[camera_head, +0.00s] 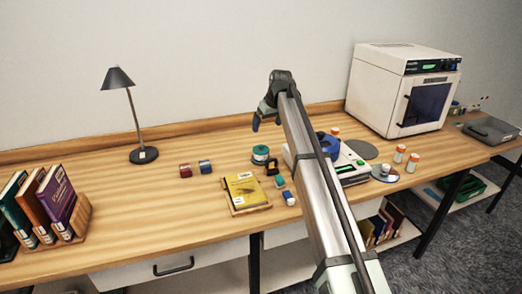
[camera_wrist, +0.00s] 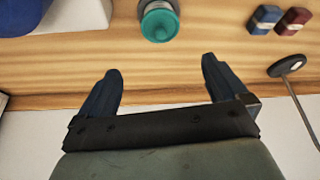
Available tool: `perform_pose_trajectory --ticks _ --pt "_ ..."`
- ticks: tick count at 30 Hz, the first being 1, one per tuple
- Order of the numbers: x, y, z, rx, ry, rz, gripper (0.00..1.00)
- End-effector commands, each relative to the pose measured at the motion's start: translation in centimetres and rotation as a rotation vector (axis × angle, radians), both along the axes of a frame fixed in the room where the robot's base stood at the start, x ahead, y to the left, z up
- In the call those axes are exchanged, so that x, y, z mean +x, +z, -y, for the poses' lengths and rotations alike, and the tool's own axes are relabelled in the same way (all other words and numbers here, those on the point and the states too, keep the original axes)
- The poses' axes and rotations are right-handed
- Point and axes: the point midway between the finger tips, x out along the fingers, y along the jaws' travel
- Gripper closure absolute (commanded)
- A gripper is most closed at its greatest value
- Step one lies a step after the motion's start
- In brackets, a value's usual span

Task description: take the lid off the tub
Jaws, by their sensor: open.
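A small round tub (camera_head: 260,155) with a teal lid (camera_head: 260,149) stands on the wooden bench, near the middle in the head view. In the head view my gripper (camera_head: 262,114) is above the bench, behind the tub; one finger is partly hidden.
A yellow book (camera_head: 243,189) on a tray lies in front of the tub. A white device (camera_head: 352,168) stands right, partly behind my arm.

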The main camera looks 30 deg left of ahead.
Motion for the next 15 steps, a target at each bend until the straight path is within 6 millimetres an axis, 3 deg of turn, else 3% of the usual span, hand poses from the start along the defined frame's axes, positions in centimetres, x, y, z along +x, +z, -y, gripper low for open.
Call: perform_pose_trajectory --ticks 9,15 --pt "1.0 -4.9 -1.6 -0.001 0.000 -0.002 0.00" --pt "1.4 -6.6 -2.2 0.000 0.000 -0.001 0.00"
